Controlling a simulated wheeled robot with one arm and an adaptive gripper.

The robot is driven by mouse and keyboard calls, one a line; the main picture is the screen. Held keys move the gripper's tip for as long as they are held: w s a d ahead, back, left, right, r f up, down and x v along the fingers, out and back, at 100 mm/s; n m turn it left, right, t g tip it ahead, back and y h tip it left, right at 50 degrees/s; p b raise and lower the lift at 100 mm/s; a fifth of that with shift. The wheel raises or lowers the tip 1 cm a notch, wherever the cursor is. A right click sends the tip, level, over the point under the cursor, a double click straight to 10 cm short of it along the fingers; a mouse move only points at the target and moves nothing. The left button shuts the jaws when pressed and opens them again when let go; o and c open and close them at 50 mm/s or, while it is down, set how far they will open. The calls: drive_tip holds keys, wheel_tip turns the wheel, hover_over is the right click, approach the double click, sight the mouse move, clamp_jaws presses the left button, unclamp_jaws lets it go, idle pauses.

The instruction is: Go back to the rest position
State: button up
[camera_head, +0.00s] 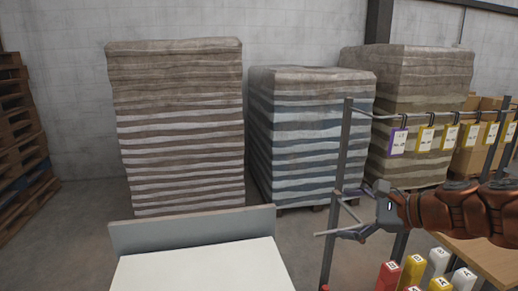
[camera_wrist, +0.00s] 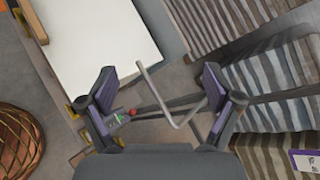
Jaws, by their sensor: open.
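My gripper (camera_head: 342,213) is at the right of the head view, beside a dark upright post (camera_head: 338,170), with its fingers pointing left. In the wrist view my gripper (camera_wrist: 160,80) has its two purple-grey fingers wide apart. A bent grey metal rod (camera_wrist: 168,105) shows between the fingers in that picture. I cannot tell whether it touches them. No loose object is held.
A white-topped table (camera_head: 200,268) with a grey back board is in front. Tall wrapped stacks (camera_head: 180,130) stand by the wall. A rail with hanging tags (camera_head: 425,138) and several coloured lettered containers (camera_head: 412,270) are at right. Pallets (camera_head: 20,140) stand left.

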drive_tip(key=s+a+f+n+g+h, duration=0.25)
drive_tip(key=s+a+f+n, duration=0.25)
drive_tip(key=s, duration=0.3)
drive_tip(key=s+a+f+n+g+h, duration=0.1)
drive_tip(key=s+a+f+n+g, duration=0.35)
drive_tip(key=s, duration=0.35)
drive_tip(key=s+d+f+n+g+h, duration=0.1)
drive_tip(key=s+d+f+n+h, duration=0.1)
drive_tip(key=s, duration=0.3)
drive_tip(key=s+d+f+n+g+h, duration=0.1)
drive_tip(key=s+d+f+n+h, duration=0.1)
drive_tip(key=s, duration=0.3)
drive_tip(key=s+d+f+n+g+h+p, duration=0.1)
drive_tip(key=s+d+f+n+h, duration=0.1)
drive_tip(key=s+d+n, duration=0.2)
drive_tip(key=shift+s+f, duration=0.3)
drive_tip(key=shift+s, duration=0.35)
